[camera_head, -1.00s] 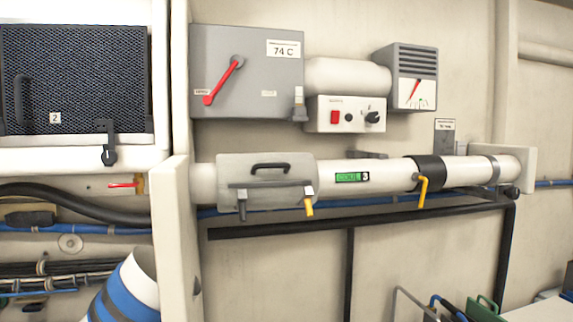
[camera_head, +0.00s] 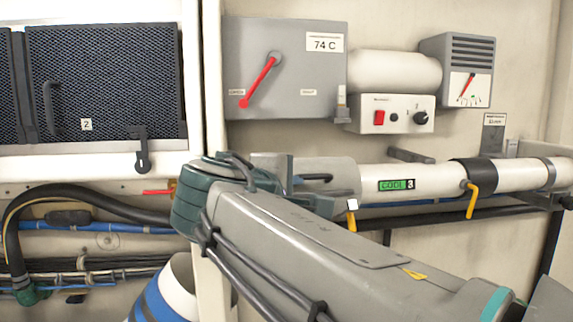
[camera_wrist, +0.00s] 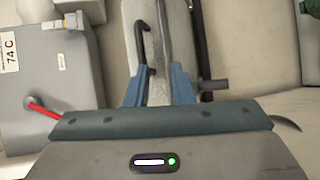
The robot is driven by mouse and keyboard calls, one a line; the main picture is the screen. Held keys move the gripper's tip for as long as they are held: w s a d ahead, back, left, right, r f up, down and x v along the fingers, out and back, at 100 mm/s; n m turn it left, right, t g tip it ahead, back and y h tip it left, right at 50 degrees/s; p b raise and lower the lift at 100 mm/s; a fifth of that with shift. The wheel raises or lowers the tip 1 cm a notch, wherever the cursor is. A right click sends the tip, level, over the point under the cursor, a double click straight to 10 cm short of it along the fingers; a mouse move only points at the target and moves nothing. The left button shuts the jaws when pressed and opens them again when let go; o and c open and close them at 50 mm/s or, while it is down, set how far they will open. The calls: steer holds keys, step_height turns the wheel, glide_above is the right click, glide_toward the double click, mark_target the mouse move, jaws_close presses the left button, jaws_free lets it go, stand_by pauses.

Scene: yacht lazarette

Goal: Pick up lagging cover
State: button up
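The lagging cover is a pale grey shell with a black handle, fitted around the white pipe. In the head view the cover (camera_head: 335,170) is mostly hidden behind my arm; its right part and a yellow-ended latch (camera_head: 351,215) show. In the wrist view the cover (camera_wrist: 132,45) lies ahead, with its black handle (camera_wrist: 143,42). My gripper (camera_wrist: 157,75) is open, its two blue fingers apart over the cover. The near end of the handle appears between the fingers, closer to the left one. I cannot tell whether they touch it.
The white pipe (camera_head: 434,178) runs right, with a green label, black band and yellow lever (camera_head: 472,200). A grey box with a red lever (camera_head: 260,82) and a white control box (camera_head: 396,114) are above. A pale partition (camera_head: 210,285) stands left. A black rail runs below the pipe.

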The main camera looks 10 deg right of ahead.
mark_target(301, 177)
steer(key=w+d+p, duration=0.1)
steer(key=w, duration=0.1)
steer(key=w+d, duration=0.1)
steer(key=w, duration=0.1)
steer(key=w+d+p, duration=0.1)
steer(key=w, duration=0.1)
steer(key=shift+w+r+p, duration=0.2)
steer(key=shift+r+p, duration=0.15)
jaws_close()
steer(key=shift+t, duration=0.3)
stand_by(1.0)
